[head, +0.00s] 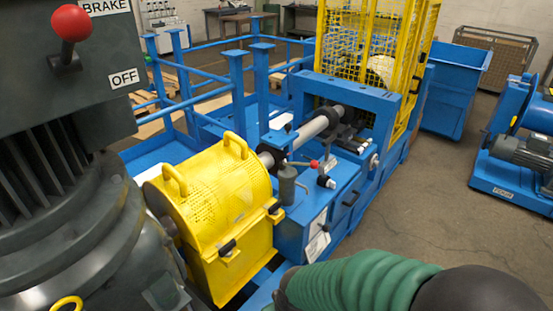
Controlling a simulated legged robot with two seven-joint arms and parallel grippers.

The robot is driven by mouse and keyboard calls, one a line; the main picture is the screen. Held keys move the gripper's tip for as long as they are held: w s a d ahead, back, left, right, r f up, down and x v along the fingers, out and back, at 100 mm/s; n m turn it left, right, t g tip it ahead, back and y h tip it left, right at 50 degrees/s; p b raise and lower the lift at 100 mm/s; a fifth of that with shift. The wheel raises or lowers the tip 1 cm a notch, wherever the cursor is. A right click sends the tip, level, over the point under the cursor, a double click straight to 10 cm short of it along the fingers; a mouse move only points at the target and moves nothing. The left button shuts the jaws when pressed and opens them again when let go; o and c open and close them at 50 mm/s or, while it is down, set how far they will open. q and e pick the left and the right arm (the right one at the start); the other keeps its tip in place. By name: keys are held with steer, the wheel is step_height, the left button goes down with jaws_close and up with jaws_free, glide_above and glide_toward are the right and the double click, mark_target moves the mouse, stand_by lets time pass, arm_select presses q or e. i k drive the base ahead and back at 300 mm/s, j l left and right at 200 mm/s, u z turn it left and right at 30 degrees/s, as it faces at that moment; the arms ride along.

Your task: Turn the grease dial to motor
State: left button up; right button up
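A small black knob with a pale face (326,182) sits on top of the blue drive housing (345,190), right of the picture's middle. It may be the grease dial; its setting and any motor mark are too small to read. A grey cylinder (287,186) with a red-tipped lever (314,163) stands just left of it. A green ribbed sleeve, apparently on my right arm, crosses the bottom right, below and apart from the knob. Neither of my grippers shows.
A yellow perforated guard (215,190) covers the shaft left of the knob. A large grey motor (60,190) with a red-ball brake lever (71,23) fills the left. Blue railings (237,85) and a yellow cage (370,45) stand behind. Floor at right (430,200) is clear.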

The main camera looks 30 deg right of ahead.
mark_target(326, 228)
steer(key=k+z, duration=0.1)
steer(key=z, duration=1.2)
